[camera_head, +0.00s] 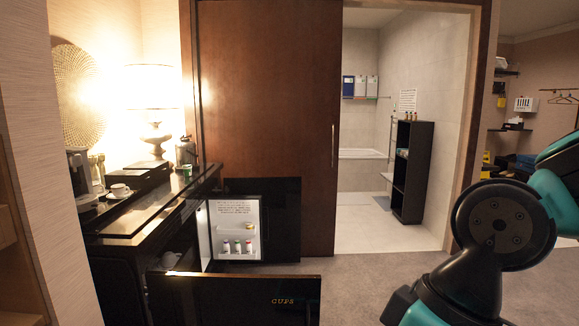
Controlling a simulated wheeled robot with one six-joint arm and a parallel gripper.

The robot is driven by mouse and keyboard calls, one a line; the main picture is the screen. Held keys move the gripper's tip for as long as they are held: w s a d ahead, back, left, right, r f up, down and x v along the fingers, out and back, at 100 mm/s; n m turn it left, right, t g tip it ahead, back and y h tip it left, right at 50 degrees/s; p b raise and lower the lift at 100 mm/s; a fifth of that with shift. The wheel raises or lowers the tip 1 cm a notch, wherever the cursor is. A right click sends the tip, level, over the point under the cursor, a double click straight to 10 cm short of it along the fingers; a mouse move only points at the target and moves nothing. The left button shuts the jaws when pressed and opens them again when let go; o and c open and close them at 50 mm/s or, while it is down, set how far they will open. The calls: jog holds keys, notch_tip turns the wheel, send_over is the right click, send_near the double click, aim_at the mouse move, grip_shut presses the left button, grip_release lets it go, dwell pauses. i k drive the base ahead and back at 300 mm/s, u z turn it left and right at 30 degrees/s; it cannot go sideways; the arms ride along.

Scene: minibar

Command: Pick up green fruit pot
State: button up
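I cannot clearly make out a green fruit pot. A small green object (187,170) stands near the far end of the dark counter (130,229); it is too small to identify. Several small pots or bottles (237,246) with coloured lids stand on the lower shelf of the open minibar door (238,216), and a small yellowish item (249,226) sits above them. Their exact colours are hard to tell. My gripper is outside the picture; only links of my arm show at the right.
An open front marked CUPS (283,301) juts out low in the foreground. A lamp (155,105), a dark tray or box (139,176) and a cup (119,190) stand on the counter. A black shelf (411,171) stands in the bathroom. Carpet is clear right of the minibar.

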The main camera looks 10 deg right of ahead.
aim_at(187, 168)
jog(key=z, duration=0.75)
jog(key=i, duration=3.9)
jog(key=u, duration=2.5)
